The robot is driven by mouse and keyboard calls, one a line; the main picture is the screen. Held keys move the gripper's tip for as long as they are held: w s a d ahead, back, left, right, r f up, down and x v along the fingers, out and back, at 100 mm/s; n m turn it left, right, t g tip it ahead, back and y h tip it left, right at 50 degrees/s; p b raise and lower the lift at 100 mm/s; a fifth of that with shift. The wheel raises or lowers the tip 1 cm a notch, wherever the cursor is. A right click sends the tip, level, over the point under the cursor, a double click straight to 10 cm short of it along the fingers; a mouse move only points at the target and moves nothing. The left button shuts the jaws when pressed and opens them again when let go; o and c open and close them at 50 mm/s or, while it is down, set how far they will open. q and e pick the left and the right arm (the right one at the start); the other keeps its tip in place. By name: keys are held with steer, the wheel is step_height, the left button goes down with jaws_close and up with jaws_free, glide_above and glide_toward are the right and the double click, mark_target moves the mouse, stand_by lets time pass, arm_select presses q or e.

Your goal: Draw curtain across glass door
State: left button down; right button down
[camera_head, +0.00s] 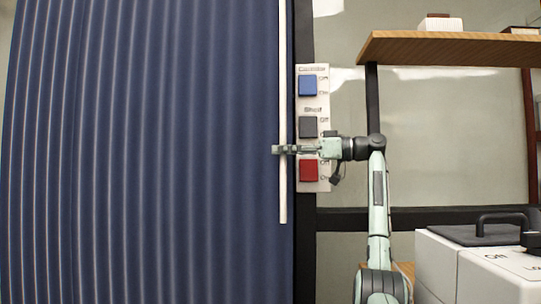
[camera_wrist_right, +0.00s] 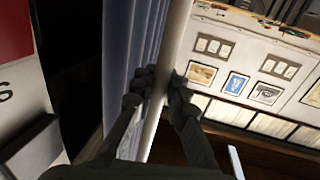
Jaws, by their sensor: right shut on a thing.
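A dark blue pleated curtain (camera_head: 150,150) fills the left half of the head view. A pale upright rod (camera_head: 283,80) runs along its right edge. My right gripper (camera_head: 283,150) is shut on this rod, a little below the middle of its visible length. In the right wrist view the gripper fingers (camera_wrist_right: 160,92) close around the rod (camera_wrist_right: 171,50), with the blue curtain (camera_wrist_right: 128,50) beside it. The glass behind the curtain is hidden. My left gripper is not in view.
A panel with blue, black and red switches (camera_head: 313,128) is right behind my right gripper. A wooden shelf (camera_head: 450,48) is at upper right. A pale box with a dark handled lid (camera_head: 480,265) stands at lower right. Framed pictures (camera_wrist_right: 237,83) show in the wrist view.

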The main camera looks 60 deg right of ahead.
steer(key=shift+s, duration=0.25)
steer(key=c, duration=1.5)
jaws_free()
steer(key=shift+s+d, duration=0.15)
steer(key=shift+s, duration=0.05)
steer(key=shift+w, duration=0.1)
